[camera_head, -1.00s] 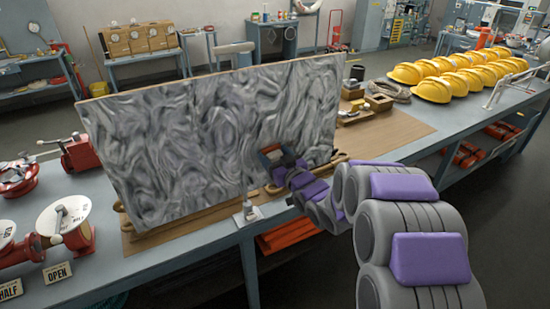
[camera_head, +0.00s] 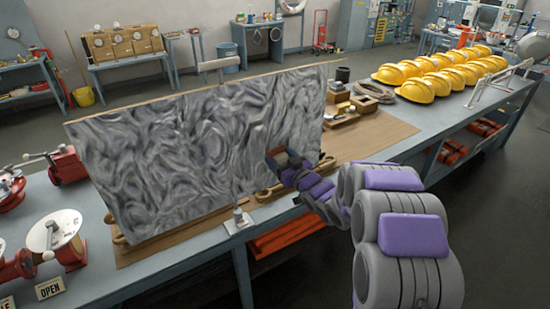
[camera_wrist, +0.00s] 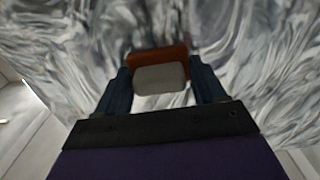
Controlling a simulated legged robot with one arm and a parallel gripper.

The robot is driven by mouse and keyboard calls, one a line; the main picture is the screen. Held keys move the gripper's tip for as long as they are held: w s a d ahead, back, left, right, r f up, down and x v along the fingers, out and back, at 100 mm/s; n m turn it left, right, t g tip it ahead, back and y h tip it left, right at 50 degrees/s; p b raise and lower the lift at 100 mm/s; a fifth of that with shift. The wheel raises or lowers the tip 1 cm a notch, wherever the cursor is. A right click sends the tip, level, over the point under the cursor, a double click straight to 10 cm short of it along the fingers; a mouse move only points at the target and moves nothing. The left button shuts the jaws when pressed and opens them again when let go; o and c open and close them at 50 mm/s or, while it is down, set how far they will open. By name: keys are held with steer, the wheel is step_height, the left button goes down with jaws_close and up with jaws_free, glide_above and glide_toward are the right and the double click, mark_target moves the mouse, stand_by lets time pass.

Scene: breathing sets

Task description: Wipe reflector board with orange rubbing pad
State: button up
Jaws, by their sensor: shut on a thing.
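The reflector board (camera_head: 180,150) is a large upright panel with a swirled grey, smeared-looking face. It stands on the workbench and fills the background of the wrist view (camera_wrist: 60,45). My gripper (camera_head: 279,158) is at the lower right part of the board's face. In the wrist view its two dark fingers (camera_wrist: 160,84) are shut on the sides of the orange rubbing pad (camera_wrist: 158,56), which has a pale grey block on the near side. The pad is at or very close to the board; I cannot tell whether it touches. In the head view the pad is mostly hidden by my gripper.
The board rests on a wooden base (camera_head: 140,251) with rope-like loops. A small metal fitting (camera_head: 238,218) stands in front. Yellow helmets (camera_head: 412,86) and small blocks (camera_head: 341,107) are to the right. Red valve devices (camera_head: 66,166) and an OPEN sign (camera_head: 49,288) are at left.

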mark_target(296, 145)
steer(key=shift+w+d+r+p, duration=0.1)
steer(key=shift+w+d+p, duration=0.55)
steer(key=shift+d, duration=0.3)
steer(key=shift+w+d+r+p, duration=0.1)
steer(key=shift+w+d+p, duration=0.6)
steer(key=shift+d, duration=0.2)
steer(key=shift+w+d+r+p, duration=0.1)
steer(key=shift+w+d+p, duration=0.55)
steer(key=shift+d, duration=0.3)
steer(key=shift+w+d+f+p, duration=0.25)
steer(key=shift+w+d+p, duration=0.1)
steer(key=shift+d, duration=0.2)
steer(key=shift+b+v, duration=0.35)
steer(key=shift+v, duration=2.65)
steer(key=shift+s+d, duration=0.1)
steer(key=v, duration=0.2)
steer(key=shift+s+d, duration=0.2)
steer(key=shift+s, duration=0.1)
